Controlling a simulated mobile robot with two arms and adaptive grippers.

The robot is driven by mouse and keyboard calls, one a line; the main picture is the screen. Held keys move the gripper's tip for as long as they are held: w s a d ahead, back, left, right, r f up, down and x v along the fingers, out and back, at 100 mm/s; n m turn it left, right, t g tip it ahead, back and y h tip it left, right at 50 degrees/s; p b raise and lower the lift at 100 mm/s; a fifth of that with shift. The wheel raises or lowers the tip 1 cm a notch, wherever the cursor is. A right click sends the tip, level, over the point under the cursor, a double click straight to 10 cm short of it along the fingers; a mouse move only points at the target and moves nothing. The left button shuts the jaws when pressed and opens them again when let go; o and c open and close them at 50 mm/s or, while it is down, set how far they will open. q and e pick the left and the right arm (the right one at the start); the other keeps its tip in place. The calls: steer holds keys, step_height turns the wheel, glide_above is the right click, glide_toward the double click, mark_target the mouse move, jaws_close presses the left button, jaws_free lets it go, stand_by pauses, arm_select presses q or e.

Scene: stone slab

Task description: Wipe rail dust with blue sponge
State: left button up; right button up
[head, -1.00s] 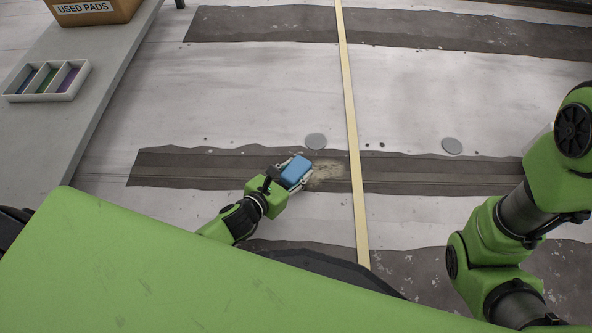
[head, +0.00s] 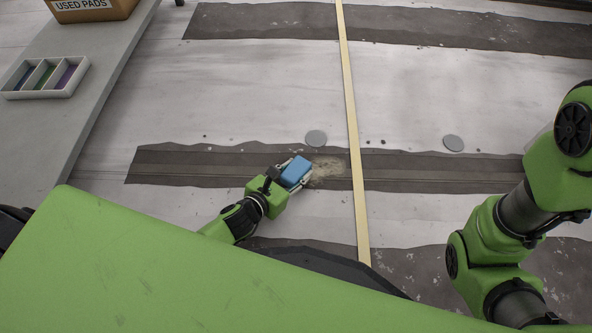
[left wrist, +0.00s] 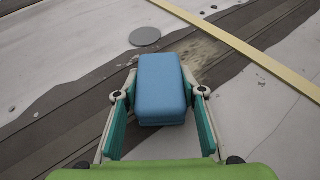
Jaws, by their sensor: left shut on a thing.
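My left gripper (head: 288,178) is shut on the blue sponge (head: 296,170), over the dark rail strip (head: 200,166). In the left wrist view the sponge (left wrist: 162,88) sits between the two fingers. A patch of tan dust (head: 329,168) lies on the rail just right of the sponge; it also shows beyond the sponge in the left wrist view (left wrist: 208,52). I cannot tell whether the sponge touches the rail. The right arm (head: 490,235) shows at the right, but its gripper is out of view.
A pale yellow strip (head: 351,120) crosses the rail right of the dust. Two grey discs (head: 316,138) (head: 453,143) lie behind the rail. A grey table (head: 50,130) at left holds a white divided tray (head: 75,92) and a box labelled USED PADS (head: 95,12).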

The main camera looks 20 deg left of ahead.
arm_select(q)
steer(key=shift+f, duration=0.4)
